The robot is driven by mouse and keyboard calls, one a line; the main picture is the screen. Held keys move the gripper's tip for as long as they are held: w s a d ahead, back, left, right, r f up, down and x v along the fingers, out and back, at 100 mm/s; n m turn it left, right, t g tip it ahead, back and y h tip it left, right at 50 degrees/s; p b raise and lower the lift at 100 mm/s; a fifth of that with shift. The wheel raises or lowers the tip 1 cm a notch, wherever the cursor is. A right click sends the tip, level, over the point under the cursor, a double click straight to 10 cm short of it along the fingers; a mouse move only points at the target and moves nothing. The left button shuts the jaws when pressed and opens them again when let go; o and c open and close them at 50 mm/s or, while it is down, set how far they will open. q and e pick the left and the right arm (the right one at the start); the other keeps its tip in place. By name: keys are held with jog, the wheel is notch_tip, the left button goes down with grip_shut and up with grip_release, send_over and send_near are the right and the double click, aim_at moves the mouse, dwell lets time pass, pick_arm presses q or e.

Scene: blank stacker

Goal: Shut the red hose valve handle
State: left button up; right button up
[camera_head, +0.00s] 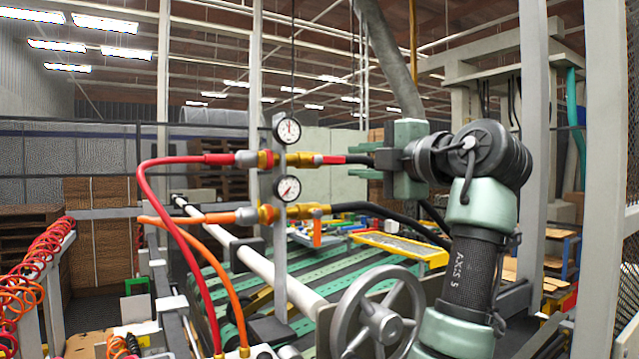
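The red hose (185,165) runs to brass fittings (300,159) at the upper row of the gauge post. The red valve handle (330,159) lies level there, in line with the pipe. A black hose leads on to the right from it. The gripper appears apart from the handle.
Two gauges (287,129) sit on the grey post (280,260). A grey handwheel (380,322) stands in front. A yellow-edged tray (400,249) lies behind.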

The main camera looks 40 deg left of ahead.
aim_at(336, 160)
pick_arm(q)
jog(key=shift+x, duration=1.1)
jog(key=shift+w+a+r, duration=0.15)
jog(key=shift+a, duration=0.15)
jog(key=shift+x, duration=1.6)
jog(key=s+a+f+m+b, duration=0.15)
jog(key=s+f+m, duration=0.25)
jog(key=m, duration=1.5)
jog(key=b+v, duration=0.1)
jog(key=v, duration=0.8)
pick_arm(e)
jog(key=shift+w+a+f, duration=0.15)
jog(key=shift+a+f, duration=0.15)
jog(key=shift+f, duration=0.35)
jog(key=shift+w+a+f, duration=0.15)
jog(key=shift+a+f, duration=0.1)
jog(key=shift+f, duration=0.4)
